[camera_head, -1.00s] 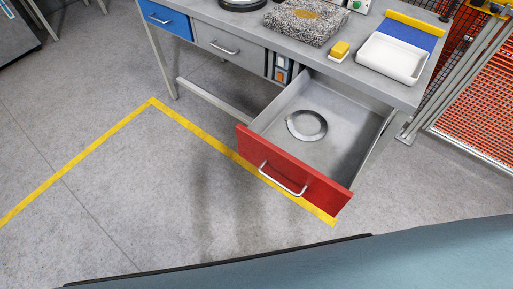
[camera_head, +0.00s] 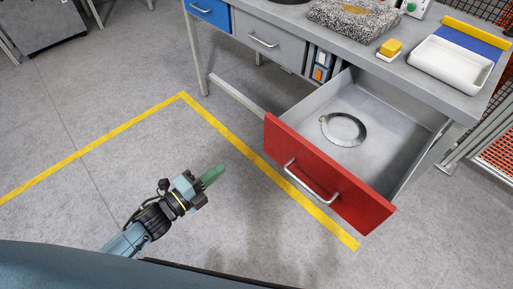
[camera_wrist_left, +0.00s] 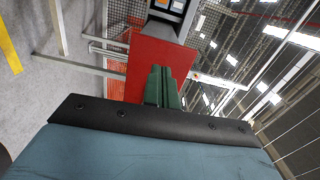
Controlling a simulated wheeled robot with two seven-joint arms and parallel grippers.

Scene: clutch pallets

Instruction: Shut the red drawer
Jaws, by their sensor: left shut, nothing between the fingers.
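The red drawer (camera_head: 328,178) is pulled well out of the grey workbench. Its front has a silver bar handle (camera_head: 311,184), and a metal ring (camera_head: 343,129) lies inside on its floor. My left gripper (camera_head: 217,171) is shut and empty, to the left of the red front and apart from it, with its green fingers pointing towards the drawer. In the left wrist view, the green fingers (camera_wrist_left: 161,87) are closed together in front of the red drawer front (camera_wrist_left: 150,52). My right gripper is not in view.
A closed blue drawer (camera_head: 208,11) and a closed grey drawer (camera_head: 268,40) are left of the red one. On the bench top stand a white tray (camera_head: 451,64), a yellow block (camera_head: 391,47) and a speckled slab (camera_head: 352,18). Floor in front is clear, with a yellow line (camera_head: 234,138).

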